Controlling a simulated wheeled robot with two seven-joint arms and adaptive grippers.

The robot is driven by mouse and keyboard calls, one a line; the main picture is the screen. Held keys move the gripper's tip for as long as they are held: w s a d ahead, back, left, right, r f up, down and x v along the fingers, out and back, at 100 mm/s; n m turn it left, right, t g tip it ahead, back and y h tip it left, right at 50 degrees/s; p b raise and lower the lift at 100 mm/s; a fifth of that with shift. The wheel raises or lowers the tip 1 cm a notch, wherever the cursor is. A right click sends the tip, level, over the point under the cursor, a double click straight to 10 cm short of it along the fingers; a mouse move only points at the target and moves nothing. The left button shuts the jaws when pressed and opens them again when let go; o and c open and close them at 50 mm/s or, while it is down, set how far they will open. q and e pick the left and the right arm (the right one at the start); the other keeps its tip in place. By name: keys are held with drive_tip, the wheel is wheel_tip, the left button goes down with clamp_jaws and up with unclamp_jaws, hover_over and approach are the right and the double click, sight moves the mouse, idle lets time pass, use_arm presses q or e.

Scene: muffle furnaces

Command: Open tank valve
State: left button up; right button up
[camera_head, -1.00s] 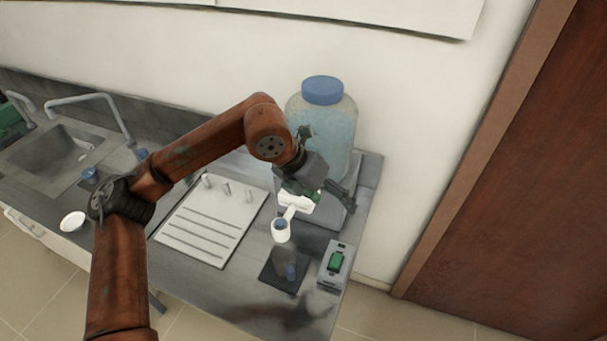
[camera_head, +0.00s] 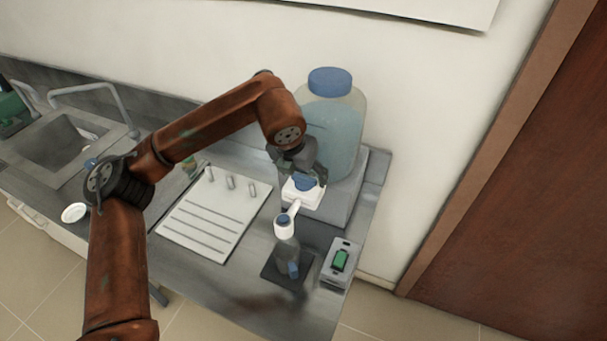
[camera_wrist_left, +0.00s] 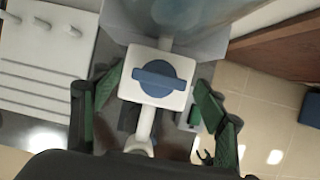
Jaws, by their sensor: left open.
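The tank (camera_head: 340,125) is a clear jug of bluish liquid with a blue cap, standing on a grey block at the back of the counter. Its valve is a white body (camera_head: 303,198) with a blue knob (camera_head: 305,182) on top and a white spout. In the left wrist view the blue knob (camera_wrist_left: 157,79) is round with a raised bar lying roughly crosswise. My left gripper (camera_wrist_left: 160,98) is open, its green-padded fingers on either side of the valve, apart from the knob. My right gripper is not in view.
A clear bottle (camera_head: 286,250) stands below the spout on a dark pad (camera_head: 284,272). A grey box with a green switch (camera_head: 341,262) is to its right. A white rack board (camera_head: 215,215) lies left, with a sink (camera_head: 65,150) beyond.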

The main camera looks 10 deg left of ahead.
use_arm(q)
drive_tip(key=shift+c, duration=0.2)
drive_tip(key=c, duration=1.1)
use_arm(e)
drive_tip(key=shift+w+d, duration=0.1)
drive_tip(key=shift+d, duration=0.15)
